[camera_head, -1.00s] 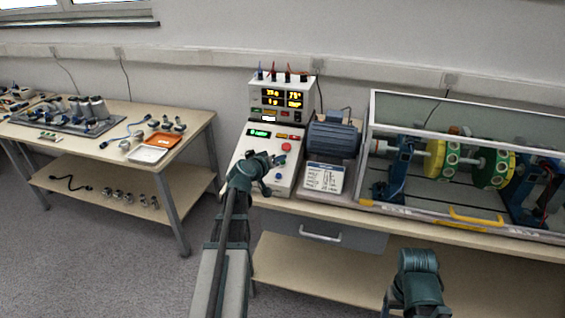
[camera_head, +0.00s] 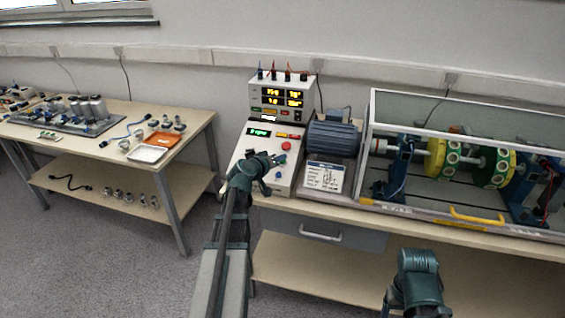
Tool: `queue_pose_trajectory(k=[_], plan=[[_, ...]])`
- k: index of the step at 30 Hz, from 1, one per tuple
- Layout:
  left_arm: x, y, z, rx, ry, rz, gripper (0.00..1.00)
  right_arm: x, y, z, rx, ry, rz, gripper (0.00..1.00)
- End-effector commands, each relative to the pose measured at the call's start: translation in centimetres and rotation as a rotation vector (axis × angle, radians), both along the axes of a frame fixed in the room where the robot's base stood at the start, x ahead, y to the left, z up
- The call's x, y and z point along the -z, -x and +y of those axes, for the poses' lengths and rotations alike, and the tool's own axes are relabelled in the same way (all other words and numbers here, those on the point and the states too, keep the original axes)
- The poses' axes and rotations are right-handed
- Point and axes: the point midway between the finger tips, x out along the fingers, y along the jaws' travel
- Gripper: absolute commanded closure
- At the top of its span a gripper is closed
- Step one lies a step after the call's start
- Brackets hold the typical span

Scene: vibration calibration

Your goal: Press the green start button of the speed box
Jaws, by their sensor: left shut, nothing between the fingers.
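The speed box (camera_head: 242,155) is a white sloped console on the bench, with a lit green readout (camera_head: 259,132), a red round button (camera_head: 286,146) and a small blue knob (camera_head: 278,175). My left gripper (camera_head: 279,160) is shut and empty, with its tips over the middle of the box's sloped panel. I cannot tell whether the tips touch the panel. No green start button can be made out; my left gripper and wrist cover part of the panel. My right gripper is not in view; only a link of my right arm shows at the bottom.
A meter unit (camera_head: 257,91) with lit displays stands behind the speed box. A blue motor (camera_head: 333,137) and a label plate (camera_head: 324,177) are to its right. A framed clear enclosure (camera_head: 368,150) covers a shaft with green and yellow discs. A side table (camera_head: 95,150) stands left.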

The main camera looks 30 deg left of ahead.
Motion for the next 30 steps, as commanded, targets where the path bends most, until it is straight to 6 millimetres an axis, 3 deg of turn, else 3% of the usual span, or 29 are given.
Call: queue_pose_trajectory(k=[30], plan=[[0.90,-0.41,0.09,0.000,0.000,0.000,1.00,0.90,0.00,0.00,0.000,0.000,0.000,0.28]])
